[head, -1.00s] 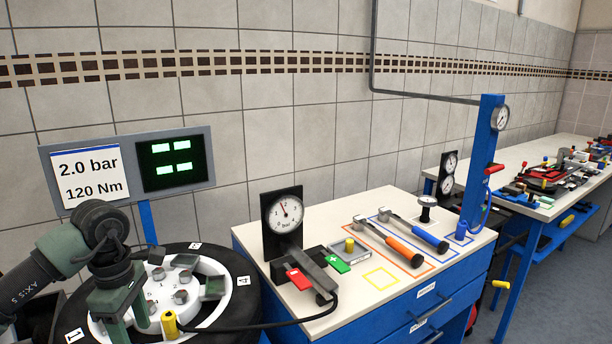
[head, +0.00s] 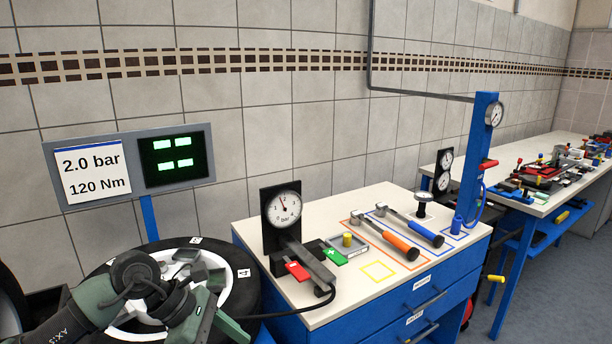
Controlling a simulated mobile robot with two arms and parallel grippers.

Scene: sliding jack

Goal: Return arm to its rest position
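My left arm (head: 85,312) comes in from the lower left, low over the wheel. Its green and black gripper (head: 214,302) is over the right part of the white rim (head: 240,290). Its green fingers look spread apart, and I see nothing held between them. The arm hides much of the rim, including its yellow valve piece. The black tyre (head: 262,284) lies flat around the rim, with number labels such as the 4 (head: 244,273). My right gripper is not in view.
A sign and display panel (head: 130,168) stands behind the wheel. A cluttered table (head: 545,205) is far right.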

